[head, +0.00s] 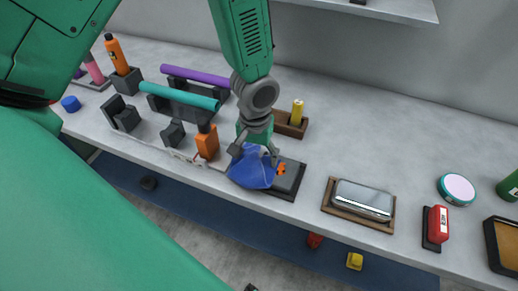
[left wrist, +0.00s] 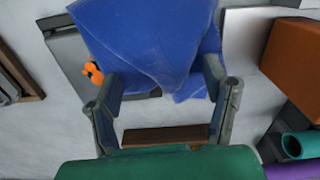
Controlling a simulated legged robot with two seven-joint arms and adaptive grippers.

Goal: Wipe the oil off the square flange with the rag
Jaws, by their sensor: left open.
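A blue rag (head: 252,168) lies draped over the front edge of the work shelf, partly on a dark grey square block (head: 290,176) with an orange piece on it. My left gripper (head: 256,152) is open, pointing down right at the rag. In the left wrist view the rag (left wrist: 150,38) is in front of and between the spread fingers of the gripper (left wrist: 163,80); I cannot tell whether they touch it. The grey block (left wrist: 68,55) shows beside the rag. I cannot make out a square flange or oil for certain. My right gripper is not in view.
An orange block (head: 207,142) stands close left of the rag. A teal tube (head: 180,96) and a purple tube (head: 195,76) rest on dark stands behind it. A wooden holder with a yellow cylinder (head: 297,112) is behind the gripper. A silver box (head: 363,199) sits in a tray to the right.

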